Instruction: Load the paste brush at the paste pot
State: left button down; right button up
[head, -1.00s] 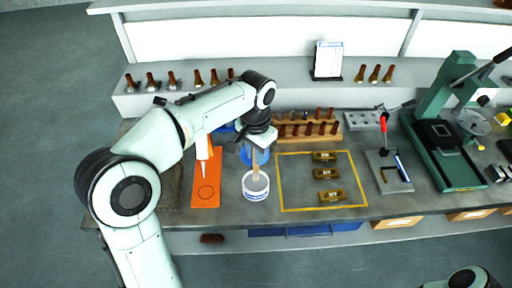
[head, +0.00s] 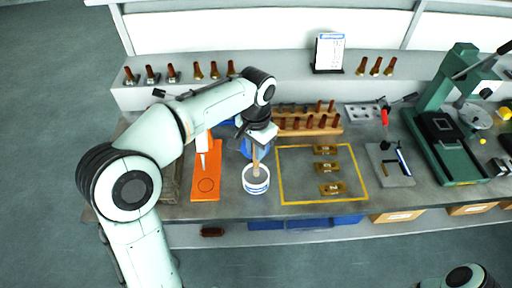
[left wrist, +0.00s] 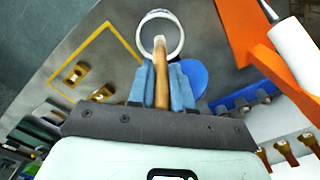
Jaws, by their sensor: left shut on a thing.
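The paste pot (head: 257,188) is a white tub with a blue band, standing near the bench's front edge. It shows as a white ring in the left wrist view (left wrist: 180,46). The paste brush (head: 255,162) has a wooden handle, also seen in the left wrist view (left wrist: 161,78). My left gripper (head: 256,146) is shut on the handle, with its blue fingers on both sides of it. The brush points down, with its lower end at the pot's mouth. Whether its bristles touch the paste is hidden. My right gripper is out of view.
An orange board (head: 205,188) with a white nozzled tube lies left of the pot. A yellow-outlined area (head: 297,203) with three brass blocks lies right. A wooden rack (head: 322,129) of handled tools stands behind, and a green press (head: 445,135) at far right.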

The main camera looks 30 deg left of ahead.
pick_arm(q)
jog(key=shift+f, duration=0.5)
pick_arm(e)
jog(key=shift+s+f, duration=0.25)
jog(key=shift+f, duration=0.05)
pick_arm(q)
jog(key=shift+s+f, duration=0.1)
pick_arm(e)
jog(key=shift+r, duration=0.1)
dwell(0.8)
pick_arm(q)
jog(key=shift+r+p, duration=1.3)
jog(key=shift+r, duration=2.3)
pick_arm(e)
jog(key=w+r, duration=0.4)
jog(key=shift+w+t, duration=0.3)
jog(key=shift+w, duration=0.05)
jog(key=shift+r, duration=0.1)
